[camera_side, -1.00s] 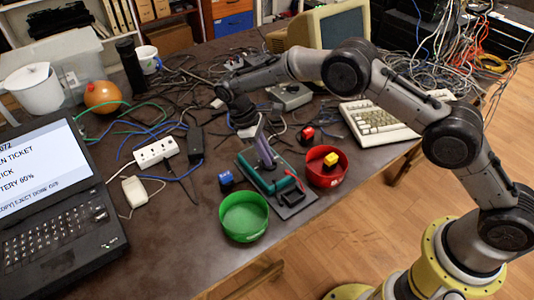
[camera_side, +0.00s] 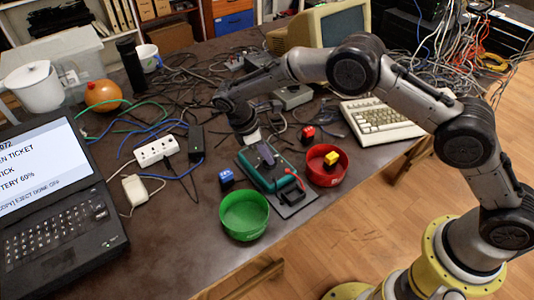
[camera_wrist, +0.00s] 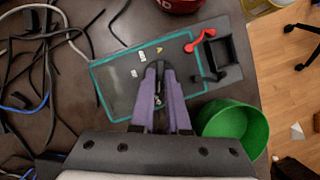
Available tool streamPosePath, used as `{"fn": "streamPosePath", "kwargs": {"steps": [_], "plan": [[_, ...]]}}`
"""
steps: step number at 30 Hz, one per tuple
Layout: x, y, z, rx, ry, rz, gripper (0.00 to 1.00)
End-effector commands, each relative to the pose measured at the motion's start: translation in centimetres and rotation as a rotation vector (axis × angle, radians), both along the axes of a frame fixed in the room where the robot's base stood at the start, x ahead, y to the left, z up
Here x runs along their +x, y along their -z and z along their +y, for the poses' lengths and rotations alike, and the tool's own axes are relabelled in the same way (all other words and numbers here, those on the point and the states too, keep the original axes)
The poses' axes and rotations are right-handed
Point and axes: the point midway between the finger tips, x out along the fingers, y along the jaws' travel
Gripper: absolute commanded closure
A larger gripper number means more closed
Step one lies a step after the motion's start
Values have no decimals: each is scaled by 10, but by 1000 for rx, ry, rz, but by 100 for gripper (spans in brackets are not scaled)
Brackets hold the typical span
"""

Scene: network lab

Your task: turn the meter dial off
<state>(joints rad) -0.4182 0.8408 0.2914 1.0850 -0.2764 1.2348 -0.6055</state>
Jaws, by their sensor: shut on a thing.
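The meter is a dark unit with a teal rim (camera_side: 268,183) on a grey base plate near the table's front edge. In the wrist view its flat face (camera_wrist: 115,85) carries small pale and yellow marks. My gripper (camera_side: 266,155) is over the meter, its purple fingers pointing down onto the face. In the wrist view my gripper (camera_wrist: 159,66) has its fingertips close together, shut on the meter dial. The dial itself is hidden between the fingertips, so its setting cannot be read. A red lead (camera_wrist: 200,42) and a black bracket (camera_wrist: 219,58) sit at the meter's end.
A green bowl (camera_side: 244,224) stands close to the meter, and a red bowl (camera_side: 327,177) with a yellow block (camera_side: 331,159) stands beside it. A blue block (camera_side: 226,177) and a red block (camera_side: 308,133) lie nearby. Cables and a power strip (camera_side: 156,151) lie left.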

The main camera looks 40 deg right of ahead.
Motion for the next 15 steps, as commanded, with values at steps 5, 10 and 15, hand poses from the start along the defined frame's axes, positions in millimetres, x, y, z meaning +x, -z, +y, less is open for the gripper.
{"fn": "streamPosePath", "kwargs": {"steps": [5, 10, 15], "plan": [[1, -1, 1, 3, 0, -4, 100], [1, -1, 1, 3, 1, -4, 70], [0, -1, 1, 1, 1, -2, 56]]}}
